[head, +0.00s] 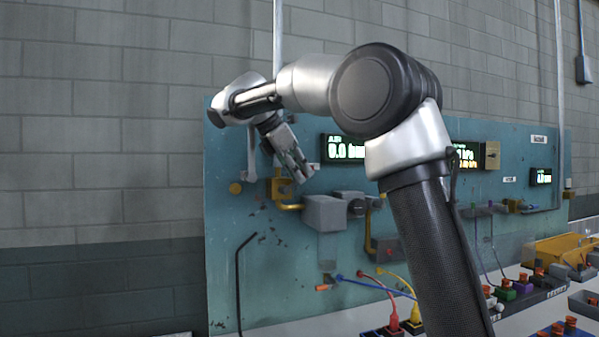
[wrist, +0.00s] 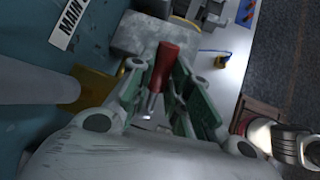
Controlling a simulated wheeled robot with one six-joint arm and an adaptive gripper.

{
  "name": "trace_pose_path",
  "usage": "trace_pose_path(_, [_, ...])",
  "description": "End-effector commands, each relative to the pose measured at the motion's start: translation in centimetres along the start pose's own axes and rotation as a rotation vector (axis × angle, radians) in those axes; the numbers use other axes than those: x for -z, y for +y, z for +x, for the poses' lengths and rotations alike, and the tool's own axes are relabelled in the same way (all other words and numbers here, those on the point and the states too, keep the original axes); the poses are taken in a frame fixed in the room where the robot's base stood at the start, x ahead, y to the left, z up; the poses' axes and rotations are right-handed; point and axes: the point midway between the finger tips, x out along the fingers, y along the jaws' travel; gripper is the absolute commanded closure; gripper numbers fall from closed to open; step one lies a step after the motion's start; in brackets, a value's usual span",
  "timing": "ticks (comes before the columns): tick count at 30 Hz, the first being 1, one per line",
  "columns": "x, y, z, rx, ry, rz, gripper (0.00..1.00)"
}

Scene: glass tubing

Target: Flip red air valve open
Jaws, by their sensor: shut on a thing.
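The red air valve handle (wrist: 168,62) shows in the wrist view as a red lever with a bare metal stem at its lower end. My gripper (wrist: 163,82) has its green-lined fingers on both sides of the lever and is shut on it. In the head view my gripper (head: 297,168) is at the left part of the teal panel, by the brass pipe fitting (head: 285,193). The red handle is hidden there behind the fingers. The air display (head: 343,148) just right of my gripper appears to read 0.0 bar.
The teal panel (head: 225,250) carries a grey box (head: 325,213) just below right of my gripper. A bent black rod (head: 238,280) is lower left. Colored hoses (head: 385,280) and a yellow bin (head: 560,250) are lower right. The brick wall at left is clear.

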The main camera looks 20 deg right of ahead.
Motion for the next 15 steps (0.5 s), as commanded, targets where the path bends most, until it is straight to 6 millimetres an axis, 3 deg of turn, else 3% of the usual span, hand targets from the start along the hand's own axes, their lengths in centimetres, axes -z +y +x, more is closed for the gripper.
trace_pose_path(2, [-0.01,0.05,-0.06,-0.003,0.001,0.001,1.0])
trace_pose_path(3, [-0.01,0.05,-0.06,-0.003,0.001,0.001,0.76])
trace_pose_path(6, [0.0,0.03,-0.05,-0.002,0.001,0.0,0.59])
trace_pose_path(15, [-0.06,0.05,-0.1,-0.001,0.001,0.0,0.59])
